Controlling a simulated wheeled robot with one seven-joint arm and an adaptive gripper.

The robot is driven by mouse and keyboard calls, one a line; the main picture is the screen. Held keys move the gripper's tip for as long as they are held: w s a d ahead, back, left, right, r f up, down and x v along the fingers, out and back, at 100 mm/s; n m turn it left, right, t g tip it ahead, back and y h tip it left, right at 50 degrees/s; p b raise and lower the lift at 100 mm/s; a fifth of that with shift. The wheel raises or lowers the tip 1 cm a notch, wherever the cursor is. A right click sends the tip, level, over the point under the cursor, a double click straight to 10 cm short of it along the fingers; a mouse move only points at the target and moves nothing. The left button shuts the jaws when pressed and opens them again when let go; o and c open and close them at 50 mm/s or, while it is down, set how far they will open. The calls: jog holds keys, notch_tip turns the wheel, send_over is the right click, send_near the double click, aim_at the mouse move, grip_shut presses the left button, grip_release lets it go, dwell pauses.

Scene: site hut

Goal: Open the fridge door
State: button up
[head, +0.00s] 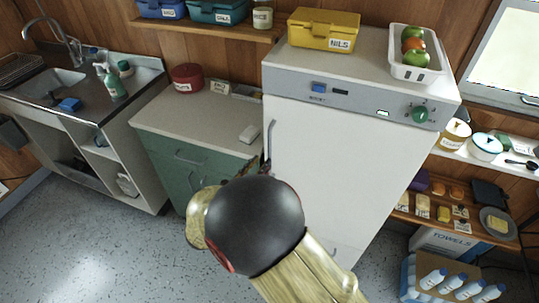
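The white fridge (330,165) stands in the middle of the head view, under a grey panel with a green knob. Its door looks shut. A slim vertical grey handle (270,135) runs along the door's upper left edge. My arm reaches up from the bottom, and its large dark rounded joint covers the lower left of the door. Only a small dark part of my gripper (265,165) shows above this joint, close to the lower end of the handle. Whether the fingers touch or enclose the handle cannot be told.
A green drawer cabinet (188,165) stands left of the fridge. A yellow box (323,30) and a white tray of fruit (416,68) sit on top. Shelves (460,225) and a carton with bottles (452,285) are at the right. The speckled floor is clear at the left.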

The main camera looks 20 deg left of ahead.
aim_at(269, 154)
jog(key=b+x, duration=0.1)
jog(key=x, duration=0.5)
jog(key=shift+b, duration=0.35)
jog(key=shift+c, duration=1.2)
jog(key=c, duration=0.4)
grip_shut()
